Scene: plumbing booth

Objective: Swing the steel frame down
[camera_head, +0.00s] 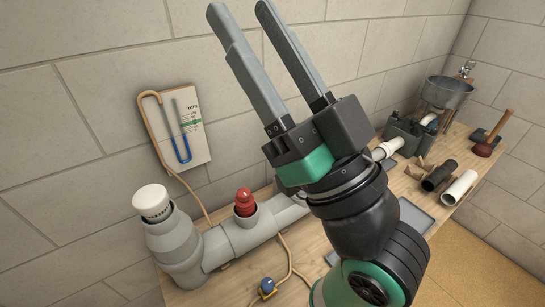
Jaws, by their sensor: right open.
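My right gripper (241,12) rises through the middle of the view, close to the camera. Its two long grey fingers are apart and nothing is between them. I cannot tell whether these belong to the steel frame, and no other clear steel frame shows. My right gripper is well apart from the bowl. My arm hides part of the bench. My left gripper is out of view.
A grey pipe (222,247) with a white cap (151,201) and a red plug (245,203) lies along the wooden bench. A gauge board (187,128) with a blue tube hangs on the wall.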

